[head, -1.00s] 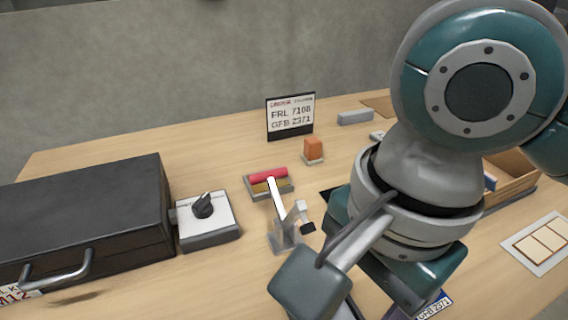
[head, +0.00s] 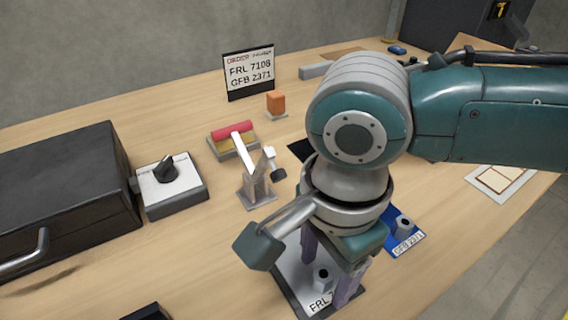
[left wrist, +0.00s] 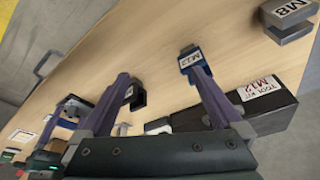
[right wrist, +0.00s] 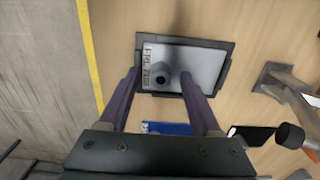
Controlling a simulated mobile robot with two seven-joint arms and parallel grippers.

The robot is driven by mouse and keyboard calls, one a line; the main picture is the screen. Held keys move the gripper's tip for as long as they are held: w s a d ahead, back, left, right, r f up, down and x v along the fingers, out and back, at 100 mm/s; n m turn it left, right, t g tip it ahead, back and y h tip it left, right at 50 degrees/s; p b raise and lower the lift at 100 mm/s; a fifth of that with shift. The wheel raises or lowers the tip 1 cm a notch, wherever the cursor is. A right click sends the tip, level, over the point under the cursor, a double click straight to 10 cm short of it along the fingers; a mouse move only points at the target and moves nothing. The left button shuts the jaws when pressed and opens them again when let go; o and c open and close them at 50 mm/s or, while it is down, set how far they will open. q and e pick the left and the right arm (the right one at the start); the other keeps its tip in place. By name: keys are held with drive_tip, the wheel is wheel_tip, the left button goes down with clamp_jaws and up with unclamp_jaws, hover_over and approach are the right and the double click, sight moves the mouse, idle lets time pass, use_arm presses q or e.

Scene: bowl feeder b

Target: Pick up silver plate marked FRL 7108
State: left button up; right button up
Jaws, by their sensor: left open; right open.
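The silver plate (head: 292,268) marked FRL 7… lies in a dark frame near the front of the table, with a grey knob standing on it. My right gripper (head: 330,298) is over it, partly hiding it in the head view. In the right wrist view the silver plate (right wrist: 205,66) and its knob sit ahead of and between the open, empty fingers of my right gripper (right wrist: 160,85). I cannot tell the exact height gap. My left gripper (left wrist: 158,75) is open and empty in the left wrist view, with only the wooden table between its fingers.
A blue plate (head: 408,243) marked GFB 2371 lies just right of the silver one. A lever press (head: 257,185) stands behind left. An order sign (head: 249,73) reads FRL 7108 and GFB 2371. A dark case (head: 60,190) and a dial box (head: 170,185) occupy the left.

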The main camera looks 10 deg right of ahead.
clamp_jaws()
idle(0.5)
